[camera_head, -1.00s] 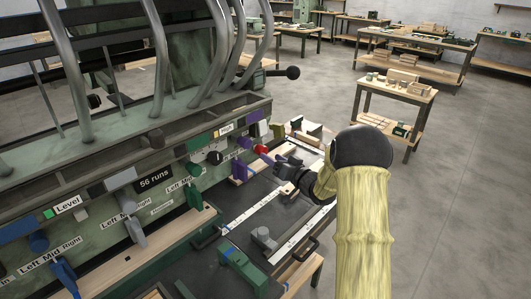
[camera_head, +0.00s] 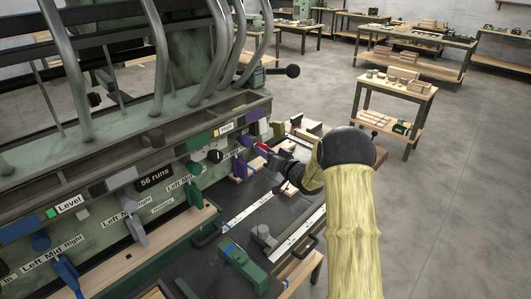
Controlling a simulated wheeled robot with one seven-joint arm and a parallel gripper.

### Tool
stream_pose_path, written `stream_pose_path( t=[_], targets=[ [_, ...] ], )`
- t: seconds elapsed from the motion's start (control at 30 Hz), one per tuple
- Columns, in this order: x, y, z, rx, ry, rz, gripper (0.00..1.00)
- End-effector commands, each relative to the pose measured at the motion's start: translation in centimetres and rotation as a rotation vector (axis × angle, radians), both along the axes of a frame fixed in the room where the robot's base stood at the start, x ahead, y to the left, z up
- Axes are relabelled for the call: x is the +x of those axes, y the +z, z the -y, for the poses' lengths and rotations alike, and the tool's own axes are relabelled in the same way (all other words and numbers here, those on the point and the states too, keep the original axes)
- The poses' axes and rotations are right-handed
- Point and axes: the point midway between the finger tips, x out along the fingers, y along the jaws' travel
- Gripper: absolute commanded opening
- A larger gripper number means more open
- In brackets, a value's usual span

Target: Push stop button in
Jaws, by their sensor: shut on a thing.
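The red button (camera_head: 261,147) sticks out from the right end of the green machine's front panel. It is small in this view and partly hidden by my gripper. My gripper (camera_head: 265,153) is at the red button, its fingers shut on it. My arm in its yellow sleeve reaches in from the lower right. No label naming the button as stop can be read from here.
Purple parts (camera_head: 252,130) stand close to the gripper. A dark bench with a white ruler (camera_head: 298,232) and a green block (camera_head: 243,266) lies below. Open floor is at right.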

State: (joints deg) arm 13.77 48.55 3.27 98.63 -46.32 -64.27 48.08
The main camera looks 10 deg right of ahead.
Motion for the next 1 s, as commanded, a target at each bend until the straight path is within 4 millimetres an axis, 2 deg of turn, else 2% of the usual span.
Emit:
stream_pose_path(
  t=[0.2, 0.47, 0.5, 0.57, 0.6, 1.0],
  targets=[
    [1.2, 0.0, -0.9, 0.0, 0.0, 0.002, 0.0],
    [1.4, 0.2, -1.1, 0.001, 0.002, 0.003, 0.0],
    [1.4, 0.2, -1.1, 0.0, 0.002, 0.004, 0.43],
    [1.4, 0.1, -1.1, 0.001, 0.002, 0.003, 0.55],
    [1.4, 0.1, -1.1, 0.0, 0.002, 0.002, 0.57],
    [0.7, -0.1, -0.4, -0.001, -0.003, -0.001, 0.57]
  ],
)
